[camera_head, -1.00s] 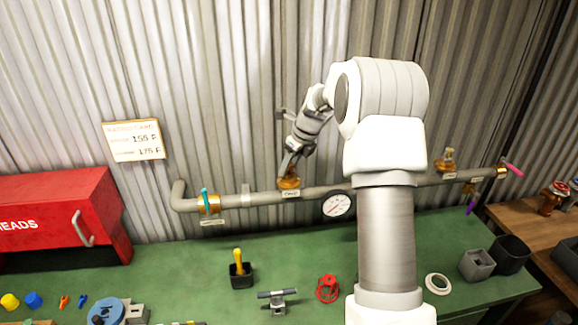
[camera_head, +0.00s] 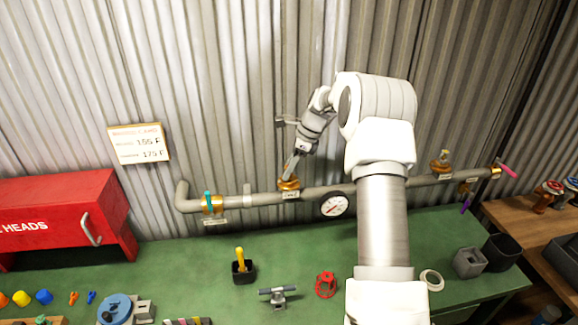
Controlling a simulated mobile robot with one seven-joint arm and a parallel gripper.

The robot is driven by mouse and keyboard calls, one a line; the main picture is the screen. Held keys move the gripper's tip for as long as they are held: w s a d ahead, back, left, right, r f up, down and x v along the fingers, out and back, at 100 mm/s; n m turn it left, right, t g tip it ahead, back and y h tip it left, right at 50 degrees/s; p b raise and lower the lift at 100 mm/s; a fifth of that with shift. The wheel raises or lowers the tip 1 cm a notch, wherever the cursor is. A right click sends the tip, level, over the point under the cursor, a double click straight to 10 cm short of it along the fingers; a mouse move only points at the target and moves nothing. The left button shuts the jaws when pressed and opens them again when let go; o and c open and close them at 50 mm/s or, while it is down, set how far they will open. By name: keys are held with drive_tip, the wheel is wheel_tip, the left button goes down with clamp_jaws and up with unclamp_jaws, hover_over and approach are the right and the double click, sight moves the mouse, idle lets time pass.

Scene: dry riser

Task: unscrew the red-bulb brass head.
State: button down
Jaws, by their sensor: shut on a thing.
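A brass head (camera_head: 289,184) sits on top of the grey pipe (camera_head: 256,198), left of the round gauge. My gripper (camera_head: 291,172) reaches down to it from above and is shut on it. The fingers hide most of the head's upper part, and I cannot see its bulb colour. A second brass head (camera_head: 443,162) stands upright on the pipe further right, apart from my gripper; its bulb is too small to tell.
A valve with a teal handle (camera_head: 208,202) is at the pipe's left. A gauge (camera_head: 334,204) hangs in front of the pipe. A red cabinet (camera_head: 62,215) stands left. The green bench (camera_head: 190,262) holds a black cup (camera_head: 243,271), a red cage (camera_head: 325,285) and a white ring (camera_head: 432,280).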

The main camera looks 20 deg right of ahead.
drive_tip(key=shift+r+n+y+p, duration=0.3)
drive_tip(key=shift+n+p, duration=0.15)
drive_tip(key=shift+n, duration=0.35)
drive_tip(key=shift+w+f+n+g+b, duration=0.1)
drive_tip(key=shift+f+n+g+b, duration=0.3)
drive_tip(key=shift+n, duration=0.2)
drive_tip(key=shift+r+n+g, duration=0.15)
drive_tip(key=shift+n+g, duration=0.25)
drive_tip(key=shift+n, duration=0.6)
drive_tip(key=n+g, duration=0.1)
drive_tip(key=n, duration=0.1)
drive_tip(key=shift+n, duration=0.3)
drive_tip(key=n+g, duration=0.1)
drive_tip(key=n, duration=0.2)
